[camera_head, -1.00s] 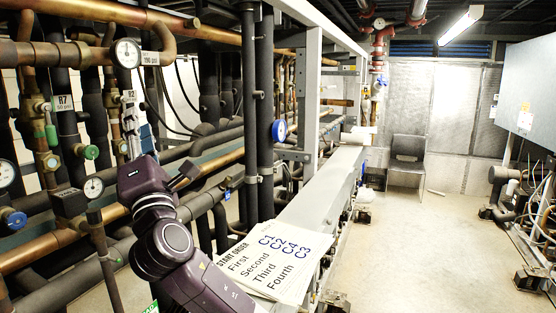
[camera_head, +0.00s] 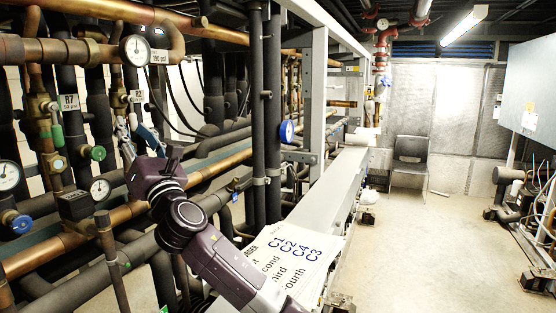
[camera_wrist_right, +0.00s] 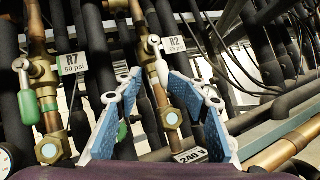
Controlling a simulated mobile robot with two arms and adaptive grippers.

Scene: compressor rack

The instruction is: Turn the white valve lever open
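A white valve lever (camera_wrist_right: 156,46) sits on the brass valve of the pipe beside the R2 tag (camera_wrist_right: 174,44) in the right wrist view. My right gripper (camera_wrist_right: 154,82) is open, with its two blue-and-white fingers spread on either side of that pipe. The lever stands just beyond the fingertips, between them in the picture; I see no contact. In the head view the right gripper (camera_head: 138,140) reaches toward the same pipe below the R2 tag, and its own wrist partly hides it. My left gripper is not in view.
Pressure gauges (camera_head: 135,50) and insulated pipes crowd the rack. A start-order sheet (camera_head: 290,258) lies beside my arm.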

